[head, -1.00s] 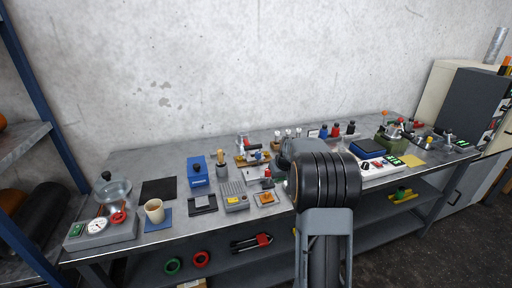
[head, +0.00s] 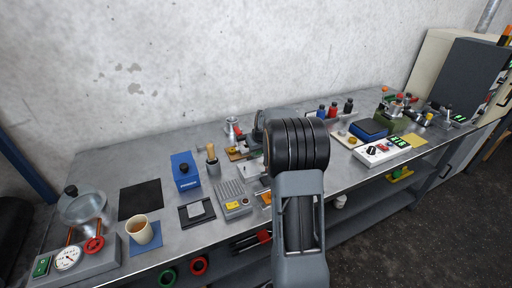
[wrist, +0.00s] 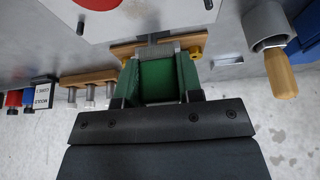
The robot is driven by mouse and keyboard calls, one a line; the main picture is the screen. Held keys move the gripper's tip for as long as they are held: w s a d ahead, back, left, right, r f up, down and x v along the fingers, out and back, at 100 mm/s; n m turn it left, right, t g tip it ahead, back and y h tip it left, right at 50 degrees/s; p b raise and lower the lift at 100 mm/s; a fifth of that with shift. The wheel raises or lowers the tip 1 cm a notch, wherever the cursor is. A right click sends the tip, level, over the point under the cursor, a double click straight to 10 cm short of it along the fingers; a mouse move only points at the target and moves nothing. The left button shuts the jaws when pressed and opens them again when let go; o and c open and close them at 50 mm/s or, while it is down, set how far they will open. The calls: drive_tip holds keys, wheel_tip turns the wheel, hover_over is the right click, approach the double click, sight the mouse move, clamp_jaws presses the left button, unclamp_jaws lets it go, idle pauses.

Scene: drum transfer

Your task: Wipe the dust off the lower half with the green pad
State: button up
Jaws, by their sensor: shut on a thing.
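My gripper (wrist: 157,62) is shut on a green piece that looks like the green pad (wrist: 156,82), held between its fingers in the wrist view. Its tip is close to a brown bar with yellow ends (wrist: 195,50); I cannot tell whether they touch. A pale panel with a red round mark (wrist: 175,18) lies just beyond the tip, cut off by the picture's edge. No dust can be made out on it. In the head view my arm hides the gripper, the pad and most of the panel.
A blue box (head: 185,172), a tan mug (head: 140,230) and a black mat (head: 140,199) are further left. A wooden rack with grey pegs (wrist: 88,78) is near the gripper. Red and blue bottles (head: 333,110) stand behind.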

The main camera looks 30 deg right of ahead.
sight(258, 164)
wheel_tip(258, 164, down, 5)
drive_tip(key=b, duration=0.2)
drive_tip(key=shift+b, duration=0.35)
drive_tip(key=shift+f, duration=0.7)
drive_tip(key=shift+d+r, duration=0.35)
drive_tip(key=shift+r, duration=0.25)
drive_tip(key=shift+s+d+f, duration=0.1)
drive_tip(key=shift+d+f, duration=0.1)
drive_tip(key=shift+d, duration=0.25)
drive_tip(key=shift+s+d+f, duration=0.1)
drive_tip(key=shift+d+f, duration=0.1)
drive_tip(key=shift+d, duration=0.2)
drive_tip(key=shift+d+r+p, duration=0.25)
drive_tip(key=shift+d+p, duration=0.15)
drive_tip(key=shift+d, duration=0.3)
drive_tip(key=shift+s+f, duration=0.1)
drive_tip(key=shift+w+a+f, duration=0.1)
drive_tip(key=shift+a, duration=0.4)
drive_tip(key=shift+w+a+f, duration=0.1)
drive_tip(key=shift+a, duration=0.4)
drive_tip(key=shift+a+r, duration=0.2)
drive_tip(key=shift+a, duration=0.1)
drive_tip(key=shift+a+f, duration=0.2)
drive_tip(key=shift+a, duration=0.1)
drive_tip(key=shift+a+r+b, duration=0.1)
drive_tip(key=shift+a+b, duration=0.2)
drive_tip(key=shift+a, duration=0.05)
drive_tip(key=shift+w+r+p, duration=0.1)
drive_tip(key=shift+r+p, duration=2.2)
drive_tip(key=shift+r, duration=1.7)
